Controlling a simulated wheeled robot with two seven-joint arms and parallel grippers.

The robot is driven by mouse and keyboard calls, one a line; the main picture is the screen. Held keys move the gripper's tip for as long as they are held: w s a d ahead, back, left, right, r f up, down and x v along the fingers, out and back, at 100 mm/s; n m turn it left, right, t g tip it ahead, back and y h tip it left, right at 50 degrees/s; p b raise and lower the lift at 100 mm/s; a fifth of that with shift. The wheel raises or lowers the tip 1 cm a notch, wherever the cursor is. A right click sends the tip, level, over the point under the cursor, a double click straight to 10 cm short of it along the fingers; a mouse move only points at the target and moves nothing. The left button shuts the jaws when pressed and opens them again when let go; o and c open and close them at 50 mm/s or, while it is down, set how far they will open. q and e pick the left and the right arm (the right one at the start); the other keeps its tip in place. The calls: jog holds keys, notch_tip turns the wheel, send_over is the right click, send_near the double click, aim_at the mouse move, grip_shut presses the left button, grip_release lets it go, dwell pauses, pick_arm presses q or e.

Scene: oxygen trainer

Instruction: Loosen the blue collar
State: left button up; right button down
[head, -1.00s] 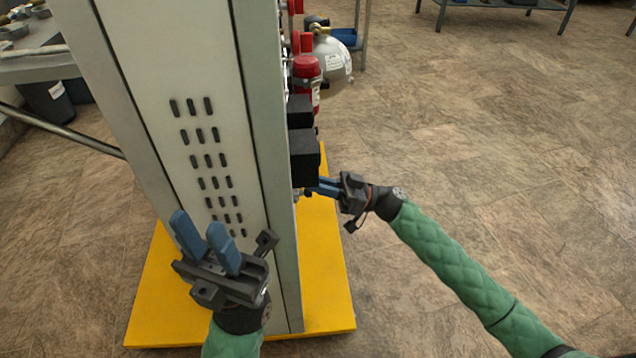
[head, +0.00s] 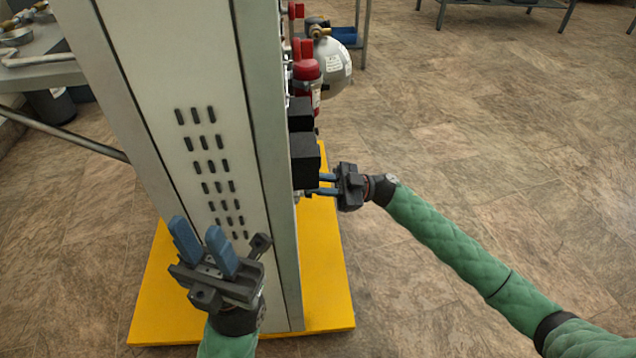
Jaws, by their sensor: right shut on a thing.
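The oxygen trainer (head: 180,70) is a tall grey cabinet seen from its vented side. The blue collar cannot be made out; the trainer's front face is turned away and black boxes (head: 305,160) stick out from it. My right gripper (head: 318,186) is at that front edge, just below the lower black box, its blue fingers pointing left. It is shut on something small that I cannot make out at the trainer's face. My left gripper (head: 203,240) is open and empty, fingers up, in front of the vented side panel.
The trainer stands on a yellow base (head: 165,305). A grey bench (head: 45,65) is at the left. The floor at the right is open.

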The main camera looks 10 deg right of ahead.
dwell(0.4)
jog(key=c, duration=1.3)
grip_release()
jog(key=shift+d, duration=0.1)
jog(key=v, duration=0.7)
jog(key=shift+d+f+p, duration=0.2)
jog(key=shift+d+p, duration=0.05)
jog(key=shift+p, duration=0.15)
